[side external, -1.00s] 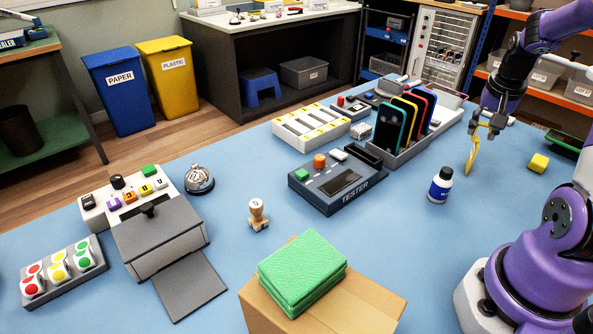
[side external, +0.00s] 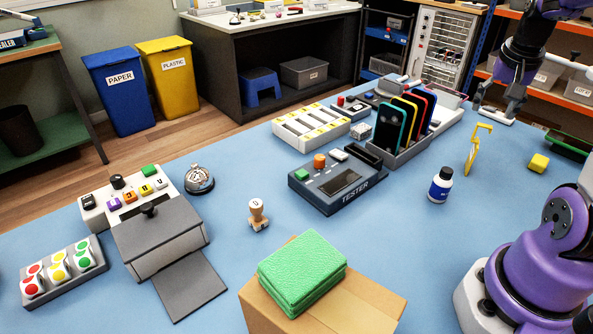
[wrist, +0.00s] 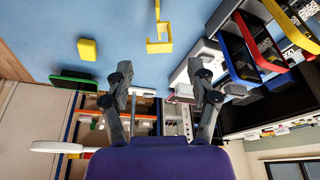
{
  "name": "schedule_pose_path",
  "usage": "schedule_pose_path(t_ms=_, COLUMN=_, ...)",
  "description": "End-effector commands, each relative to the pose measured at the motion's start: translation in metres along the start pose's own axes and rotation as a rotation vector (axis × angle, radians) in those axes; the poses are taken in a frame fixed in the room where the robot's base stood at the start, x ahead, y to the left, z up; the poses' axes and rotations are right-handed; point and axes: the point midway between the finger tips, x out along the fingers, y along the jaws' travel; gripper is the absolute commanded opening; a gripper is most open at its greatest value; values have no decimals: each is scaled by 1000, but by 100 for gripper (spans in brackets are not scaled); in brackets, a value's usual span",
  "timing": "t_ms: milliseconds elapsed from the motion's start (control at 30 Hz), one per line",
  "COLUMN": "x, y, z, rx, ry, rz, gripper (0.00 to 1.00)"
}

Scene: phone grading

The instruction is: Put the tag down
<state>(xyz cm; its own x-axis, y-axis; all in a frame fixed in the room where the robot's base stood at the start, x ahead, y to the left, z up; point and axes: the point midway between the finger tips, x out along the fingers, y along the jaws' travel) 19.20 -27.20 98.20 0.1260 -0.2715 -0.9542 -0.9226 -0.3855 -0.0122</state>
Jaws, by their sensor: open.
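The yellow tag (side external: 472,157), a thin frame-like piece, is on the blue table to the right of the white and blue bottle. It looks upright on its edge. The tag also shows at the top of the wrist view (wrist: 158,47). My gripper (side external: 495,109) is open and empty, behind the tag and apart from it. In the wrist view both fingers (wrist: 163,84) are spread, with nothing between them.
The bottle (side external: 440,186) is left of the tag and a yellow block (side external: 538,163) right of it. A rack of coloured phones (side external: 405,150) and the tester (side external: 338,187) stand left. Table in front of the tag is clear.

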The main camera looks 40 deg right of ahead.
Motion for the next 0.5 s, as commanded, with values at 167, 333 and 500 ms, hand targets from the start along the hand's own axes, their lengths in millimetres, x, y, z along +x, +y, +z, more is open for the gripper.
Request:
schedule_pose_path(t_ms=167, x=-37, y=0, z=0, rx=1, ry=4, rz=-2, gripper=66)
schedule_pose_path(t_ms=333, x=-54, y=-4, z=2, rx=-15, ry=2, rz=-5, gripper=66)
schedule_pose_path(t_ms=500, x=-73, y=-54, z=49, rx=-275, ry=42, rz=-96, gripper=66)
